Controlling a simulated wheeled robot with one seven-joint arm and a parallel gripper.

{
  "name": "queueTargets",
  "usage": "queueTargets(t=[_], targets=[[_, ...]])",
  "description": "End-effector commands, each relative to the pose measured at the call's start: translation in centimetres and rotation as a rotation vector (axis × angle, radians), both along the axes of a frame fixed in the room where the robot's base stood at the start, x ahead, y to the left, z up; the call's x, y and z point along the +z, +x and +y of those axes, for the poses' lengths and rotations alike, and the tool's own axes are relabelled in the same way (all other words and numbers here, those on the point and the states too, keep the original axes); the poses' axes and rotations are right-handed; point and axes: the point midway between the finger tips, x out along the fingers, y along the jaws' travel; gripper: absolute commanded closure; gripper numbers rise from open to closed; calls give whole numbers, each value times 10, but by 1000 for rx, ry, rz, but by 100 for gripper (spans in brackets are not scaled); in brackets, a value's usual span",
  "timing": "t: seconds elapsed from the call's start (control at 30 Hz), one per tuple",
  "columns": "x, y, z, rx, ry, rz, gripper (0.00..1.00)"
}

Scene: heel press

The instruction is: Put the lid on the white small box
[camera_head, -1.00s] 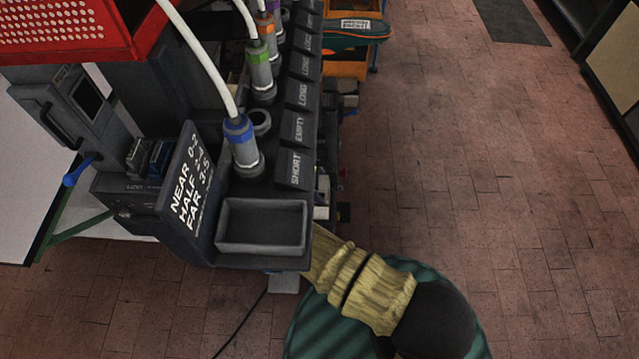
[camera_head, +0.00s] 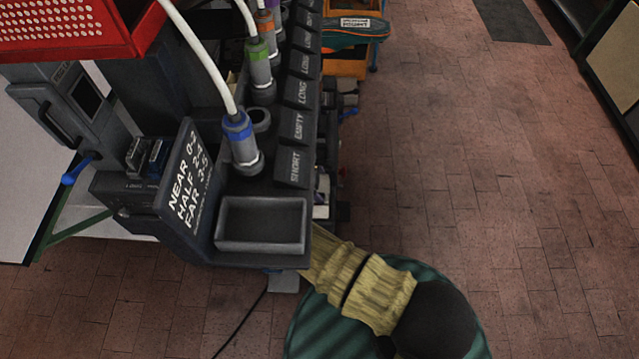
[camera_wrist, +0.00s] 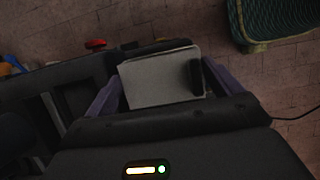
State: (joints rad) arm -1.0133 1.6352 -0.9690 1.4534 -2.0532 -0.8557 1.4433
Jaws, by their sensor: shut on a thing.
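In the wrist view, my gripper (camera_wrist: 160,88) has a purple finger on each side of a pale, flat, rectangular piece (camera_wrist: 155,82). It is shut on this piece. A dark upright part covers the piece's right side, and the front edge is hidden behind the dark gripper body. I cannot tell whether the piece is the lid or part of the white small box. No separate white small box is recognisable in either view. My gripper is not visible in the head view.
An open, empty grey tray (camera_head: 262,243) sits at the near end of the dark bench. A blue-collared plug (camera_head: 241,140) with a white hose stands behind it. A red perforated bin (camera_head: 70,30) is upper left. A rounded teal thing (camera_head: 320,325) is below.

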Motion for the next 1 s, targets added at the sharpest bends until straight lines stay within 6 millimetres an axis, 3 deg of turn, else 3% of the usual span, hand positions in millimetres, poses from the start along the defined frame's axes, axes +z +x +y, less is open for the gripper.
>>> queueTargets(t=[1.0], targets=[[-15,0,1,1,0,-1,22]])
